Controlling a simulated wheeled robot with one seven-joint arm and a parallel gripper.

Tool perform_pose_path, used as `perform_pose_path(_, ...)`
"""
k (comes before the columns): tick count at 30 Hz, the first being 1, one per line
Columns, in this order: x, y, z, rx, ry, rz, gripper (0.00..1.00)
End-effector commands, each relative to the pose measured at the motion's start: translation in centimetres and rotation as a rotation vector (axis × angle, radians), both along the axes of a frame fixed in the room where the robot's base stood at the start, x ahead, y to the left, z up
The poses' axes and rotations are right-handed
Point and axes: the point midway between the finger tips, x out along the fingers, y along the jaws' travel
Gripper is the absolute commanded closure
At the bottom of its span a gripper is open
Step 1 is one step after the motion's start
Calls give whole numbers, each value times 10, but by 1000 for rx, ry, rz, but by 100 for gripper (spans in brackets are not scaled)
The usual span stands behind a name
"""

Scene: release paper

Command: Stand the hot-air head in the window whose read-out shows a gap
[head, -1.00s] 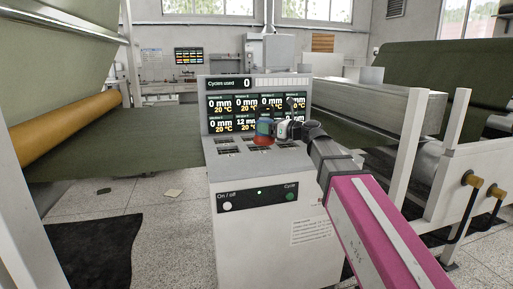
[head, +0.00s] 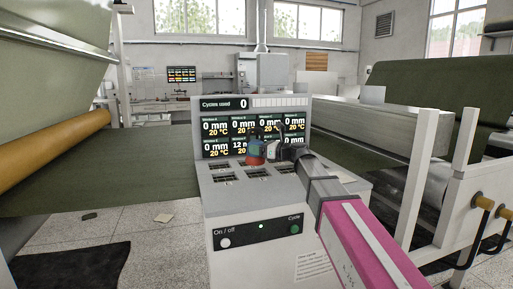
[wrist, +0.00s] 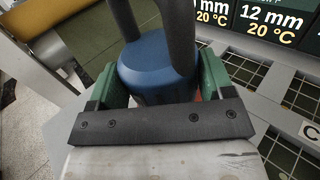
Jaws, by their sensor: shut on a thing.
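The hot-air head (head: 255,150) has a blue body and a red base, with dark arched parts on top. My gripper (head: 272,149) is shut on it and holds it above the cabinet's sloping top, in front of the read-out board (head: 198,118). In the wrist view the blue body (wrist: 158,72) sits between the two green fingers of my gripper (wrist: 160,88). The read-out showing 12 mm (head: 239,146) is second from left in the lower row. It also shows in the wrist view (wrist: 272,22). The other legible read-outs show 0 mm. My gripper and the head hide part of the lower row.
Dark gridded windows (head: 222,165) lie in rows on the cabinet top; my arm covers some. Below is a front panel with an On / off button (head: 225,243) and a green Cycle button (head: 295,229). A long grey beam (head: 345,125) and white posts (head: 430,160) stand right.

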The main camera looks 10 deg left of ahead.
Motion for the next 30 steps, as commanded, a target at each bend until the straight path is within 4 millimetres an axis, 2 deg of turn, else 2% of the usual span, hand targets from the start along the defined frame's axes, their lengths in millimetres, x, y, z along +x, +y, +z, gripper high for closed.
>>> perform_pose_path(1,13,2,-5,2,1,-1,88)
perform_pose_path(3,24,2,-11,3,1,-1,88)
perform_pose_path(10,48,2,-27,3,0,-1,88)
perform_pose_path(17,52,2,-33,4,0,-1,88)
perform_pose_path(27,51,2,-68,3,0,-1,88)
perform_pose_path(30,51,2,-71,4,0,-1,88)
